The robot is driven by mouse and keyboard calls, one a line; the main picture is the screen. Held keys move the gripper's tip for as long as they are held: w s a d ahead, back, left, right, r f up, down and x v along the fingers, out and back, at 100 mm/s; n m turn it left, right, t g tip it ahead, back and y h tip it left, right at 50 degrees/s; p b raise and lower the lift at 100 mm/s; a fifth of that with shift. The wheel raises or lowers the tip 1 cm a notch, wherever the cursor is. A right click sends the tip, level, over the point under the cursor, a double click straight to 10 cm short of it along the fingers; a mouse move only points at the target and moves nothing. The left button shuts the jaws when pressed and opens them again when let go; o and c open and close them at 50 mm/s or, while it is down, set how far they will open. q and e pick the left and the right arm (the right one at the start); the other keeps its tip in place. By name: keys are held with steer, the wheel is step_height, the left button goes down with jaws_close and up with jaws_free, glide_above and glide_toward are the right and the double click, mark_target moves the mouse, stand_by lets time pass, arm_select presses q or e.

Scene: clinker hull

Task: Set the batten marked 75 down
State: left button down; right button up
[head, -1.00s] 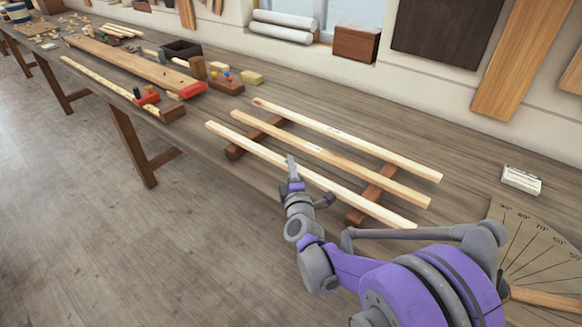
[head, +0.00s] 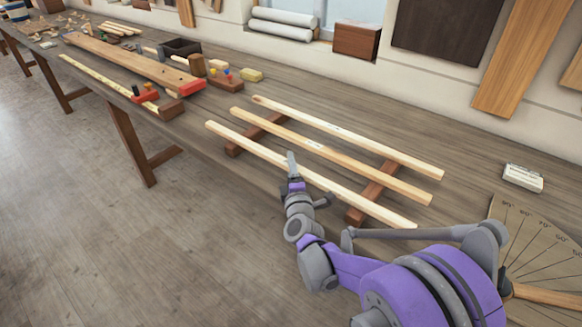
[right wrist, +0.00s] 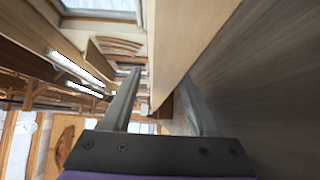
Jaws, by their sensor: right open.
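Three pale wooden battens lie side by side across two brown rests on the bench: a near batten (head: 340,190), a middle batten (head: 370,172) and a far batten (head: 380,146). The middle and far ones carry small marks, too small to read, so I cannot tell which is 75. My right gripper (head: 292,170) is at the near batten, partway along it. In the right wrist view its two fingers (right wrist: 160,100) stand apart, with a batten (right wrist: 195,45) running between them. The batten rests on its supports. My left gripper is out of view.
The brown rests (head: 372,193) stand near the bench's front edge. A white box (head: 522,178) and a board marked with angles (head: 540,240) are at the right. A long plank (head: 130,62), blocks and tools fill the left. Bare bench (head: 300,82) lies behind the battens.

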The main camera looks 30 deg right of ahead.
steer(key=shift+s, duration=0.1)
steer(key=v, duration=1)
steer(key=shift+s+a+b, duration=0.15)
steer(key=shift+s+b, duration=0.15)
steer(key=shift+b, duration=0.05)
